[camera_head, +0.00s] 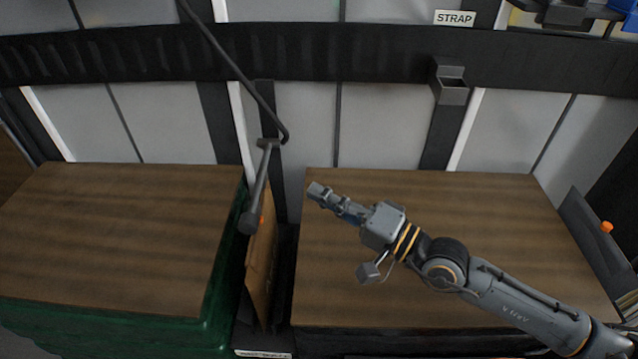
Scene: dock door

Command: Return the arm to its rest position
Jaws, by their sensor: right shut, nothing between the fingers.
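My right arm comes in from the lower right and reaches over the right wooden top. Its gripper (328,199) points to the upper left, near the left part of that top. The fingers are together with nothing between them. My left gripper and left arm are not in view.
A wooden top on a green base (110,235) stands left; another wooden top (480,215) lies right. Between them is a narrow gap with a brown panel (262,265). A STRAP label (454,18) is above a holder (451,84).

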